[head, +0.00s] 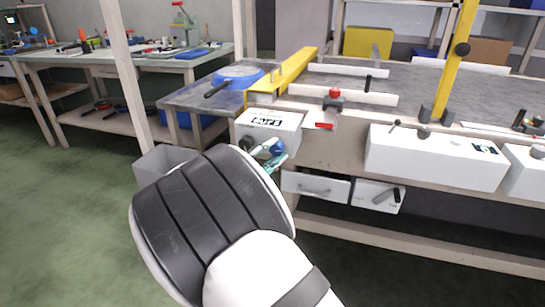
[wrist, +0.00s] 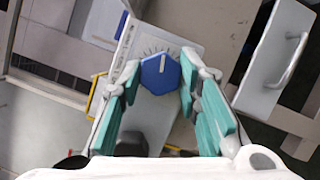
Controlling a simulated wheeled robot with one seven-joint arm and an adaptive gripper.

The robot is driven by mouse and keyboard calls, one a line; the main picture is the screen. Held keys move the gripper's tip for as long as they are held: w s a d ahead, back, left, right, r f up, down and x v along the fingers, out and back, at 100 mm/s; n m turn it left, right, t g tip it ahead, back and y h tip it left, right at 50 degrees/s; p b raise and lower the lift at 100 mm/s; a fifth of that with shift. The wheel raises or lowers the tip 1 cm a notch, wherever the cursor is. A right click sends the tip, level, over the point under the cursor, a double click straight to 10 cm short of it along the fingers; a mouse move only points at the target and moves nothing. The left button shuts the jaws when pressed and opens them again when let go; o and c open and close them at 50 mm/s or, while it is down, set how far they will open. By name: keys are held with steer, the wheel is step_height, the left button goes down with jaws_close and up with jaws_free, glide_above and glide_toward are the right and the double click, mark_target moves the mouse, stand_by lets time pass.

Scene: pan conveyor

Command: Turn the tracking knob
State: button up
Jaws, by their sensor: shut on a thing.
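The tracking knob appears to be the blue hexagonal knob (wrist: 160,74) with a pale pointer line, on a white panel with tick marks in the wrist view. My gripper (wrist: 160,66) has its teal fingers on either side of this knob and is shut on it. In the head view, my gripper (head: 274,160) is at the front of the white control box (head: 285,121), partly hidden behind my dark arm link. A bit of blue (head: 277,147) shows between the fingers there. The knob's lower part is hidden by the fingers in the head view.
A drawer with a handle (head: 318,188) and a panel with a dark lever (head: 385,196) sit below the conveyor. A red-topped knob (head: 334,95) stands on the bench. A grey bin (head: 163,165) stands left of the box. A blue pan (head: 238,76) rests at the conveyor's end.

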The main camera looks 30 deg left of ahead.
steer(key=shift+m+g+b, duration=0.45)
steer(key=shift+m+g, duration=0.05)
steer(key=shift+m, duration=0.6)
steer(key=o, duration=1.1)
steer(key=shift+o, duration=0.2)
steer(key=s+a, duration=0.1)
steer(key=s, duration=1)
steer(key=shift+s+a+f, duration=0.2)
steer(key=shift+s+a, duration=0.2)
